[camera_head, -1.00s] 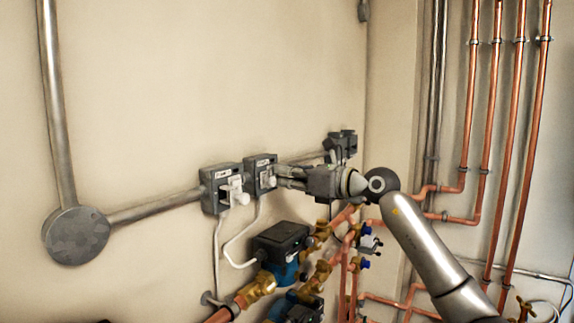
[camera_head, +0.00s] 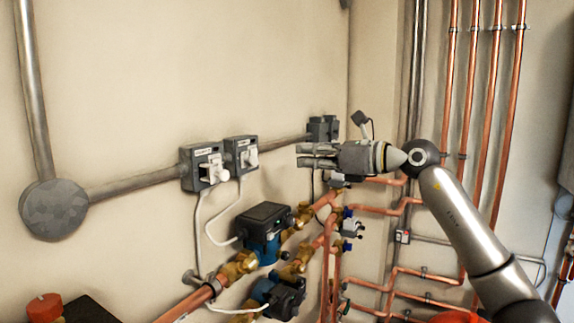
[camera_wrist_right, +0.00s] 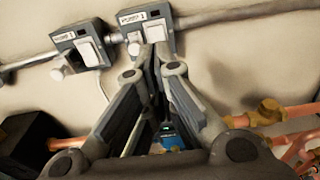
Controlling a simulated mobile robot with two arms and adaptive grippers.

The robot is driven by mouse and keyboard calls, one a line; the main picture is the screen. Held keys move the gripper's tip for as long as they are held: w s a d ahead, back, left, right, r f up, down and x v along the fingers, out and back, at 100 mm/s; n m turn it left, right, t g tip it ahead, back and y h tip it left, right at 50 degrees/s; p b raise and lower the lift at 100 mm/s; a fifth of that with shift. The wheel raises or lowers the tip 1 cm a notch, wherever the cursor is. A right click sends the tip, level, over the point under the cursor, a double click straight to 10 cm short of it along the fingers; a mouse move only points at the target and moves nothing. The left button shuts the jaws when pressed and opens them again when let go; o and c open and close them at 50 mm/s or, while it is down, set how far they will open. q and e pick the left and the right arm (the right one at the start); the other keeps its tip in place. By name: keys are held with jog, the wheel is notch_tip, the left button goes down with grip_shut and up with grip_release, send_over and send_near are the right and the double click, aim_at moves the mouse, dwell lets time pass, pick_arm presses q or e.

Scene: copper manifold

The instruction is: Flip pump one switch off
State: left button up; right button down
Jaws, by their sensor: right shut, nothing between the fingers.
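Two grey switch boxes sit side by side on the wall, the left box (camera_head: 203,166) and the right box (camera_head: 240,156), each with a white lever. In the right wrist view the left box (camera_wrist_right: 78,43) and right box (camera_wrist_right: 145,22) carry labels starting "PUMP"; the numbers are too small to read surely. I cannot tell the lever positions. My right gripper (camera_head: 300,155) is shut and empty, to the right of the right box and apart from it. In the wrist view its fingertips (camera_wrist_right: 155,62) overlap the right box's lower edge. My left gripper is not in view.
A grey conduit (camera_head: 140,187) links the boxes to a round junction box (camera_head: 55,210). Blue and black pumps (camera_head: 262,230) with brass valves and copper pipes lie below. More copper pipes (camera_head: 480,100) stand at the right. The wall above the boxes is clear.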

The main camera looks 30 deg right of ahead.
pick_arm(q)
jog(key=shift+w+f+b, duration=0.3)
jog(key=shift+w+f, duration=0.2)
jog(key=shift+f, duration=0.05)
pick_arm(e)
jog(key=v, duration=0.3)
jog(key=shift+a, duration=0.1)
jog(key=shift+w, duration=0.15)
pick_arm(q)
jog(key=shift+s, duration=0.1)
